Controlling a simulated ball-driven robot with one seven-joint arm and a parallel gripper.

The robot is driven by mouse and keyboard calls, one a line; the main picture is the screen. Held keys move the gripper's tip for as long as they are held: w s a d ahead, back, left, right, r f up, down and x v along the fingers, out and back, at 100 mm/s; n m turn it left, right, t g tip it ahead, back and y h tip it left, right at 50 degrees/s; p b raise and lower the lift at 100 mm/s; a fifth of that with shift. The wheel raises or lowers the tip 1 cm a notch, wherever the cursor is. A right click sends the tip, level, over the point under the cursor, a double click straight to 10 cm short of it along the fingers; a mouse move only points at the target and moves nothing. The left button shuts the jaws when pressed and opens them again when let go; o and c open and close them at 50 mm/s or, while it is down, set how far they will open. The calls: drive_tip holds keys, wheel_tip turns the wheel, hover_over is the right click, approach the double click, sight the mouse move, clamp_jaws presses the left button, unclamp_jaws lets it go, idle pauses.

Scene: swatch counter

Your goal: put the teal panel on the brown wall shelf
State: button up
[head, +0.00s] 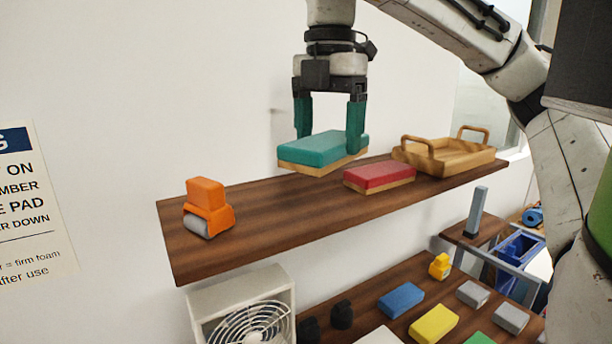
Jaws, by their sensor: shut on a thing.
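The teal panel (322,147) is a flat block with a teal top and a tan underside. My gripper (328,140), with teal-coloured fingers, is shut on it from above, one finger at each side. The panel is over the brown wall shelf (270,206), near its back edge and middle; I cannot tell whether its underside touches the shelf. A red panel (380,176) with a tan base lies on the shelf just right of it.
On the shelf, an orange tool with a grey roller (207,208) stands left and a wooden tray (450,157) right. Bare shelf lies between the orange tool and the teal panel. Below are a fan (250,318) and a counter with blue (401,299), yellow (433,324) and grey blocks.

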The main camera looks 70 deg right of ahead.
drive_tip(key=w+d+f, duration=0.1)
drive_tip(key=f, duration=0.1)
drive_tip(key=w+d+f, duration=0.1)
drive_tip(key=w+f, duration=0.2)
drive_tip(key=f, duration=0.1)
drive_tip(key=shift+w+d+p, duration=0.35)
drive_tip(key=shift+w+d, duration=0.05)
drive_tip(key=shift+w+f, duration=0.15)
drive_tip(key=shift+f, duration=1.55)
drive_tip(key=shift+f, duration=0.1)
drive_tip(key=o, duration=1.1)
wheel_tip(320, 180, up, 12)
drive_tip(key=shift+r, duration=0.1)
